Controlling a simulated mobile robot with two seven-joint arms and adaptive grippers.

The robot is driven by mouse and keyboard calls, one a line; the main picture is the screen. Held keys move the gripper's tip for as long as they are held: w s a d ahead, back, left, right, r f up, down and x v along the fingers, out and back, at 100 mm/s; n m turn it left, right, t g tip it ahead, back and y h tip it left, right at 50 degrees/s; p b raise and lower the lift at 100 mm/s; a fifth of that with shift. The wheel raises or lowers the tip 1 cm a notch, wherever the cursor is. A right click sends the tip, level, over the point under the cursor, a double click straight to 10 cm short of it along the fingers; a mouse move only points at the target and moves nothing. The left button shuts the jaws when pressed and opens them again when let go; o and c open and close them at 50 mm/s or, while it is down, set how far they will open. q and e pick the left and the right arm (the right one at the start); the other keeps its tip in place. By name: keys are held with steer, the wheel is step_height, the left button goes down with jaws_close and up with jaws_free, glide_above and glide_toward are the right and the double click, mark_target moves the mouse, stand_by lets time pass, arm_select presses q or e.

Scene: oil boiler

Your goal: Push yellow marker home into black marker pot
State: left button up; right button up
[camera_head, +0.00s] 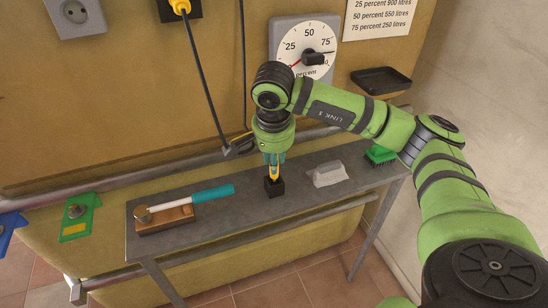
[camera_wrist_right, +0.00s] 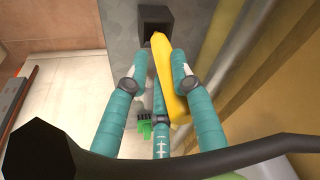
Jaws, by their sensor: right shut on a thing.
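The yellow marker (camera_wrist_right: 172,82) is between the teal fingers of my right gripper (camera_wrist_right: 164,68), which is shut on it. In the head view, my right gripper (camera_head: 273,158) is directly above the black marker pot (camera_head: 274,188), with a bit of the yellow marker (camera_head: 273,173) showing between. In the wrist view, the marker's far end is at the mouth of the black pot (camera_wrist_right: 153,17), and the marker looks slightly slanted. How deep the end is in the pot cannot be told. My left gripper is out of view.
On the grey shelf (camera_head: 240,216), a hammer with a teal handle (camera_head: 212,193) rests on a wooden block (camera_head: 166,219) to the left. A black cable (camera_head: 208,85) hangs behind.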

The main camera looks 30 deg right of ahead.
steer(key=shift+s+a+b+x, duration=0.15)
steer(key=shift+s+b+x, duration=0.05)
steer(key=shift+b+x, duration=0.7)
steer(key=shift+s+a+b+x, duration=0.15)
steer(key=shift+b+x, duration=0.55)
steer(key=shift+x, duration=0.35)
steer(key=o, duration=1)
steer(key=shift+f, duration=0.1)
steer(key=v, duration=1.2)
steer(key=shift+d, duration=0.1)
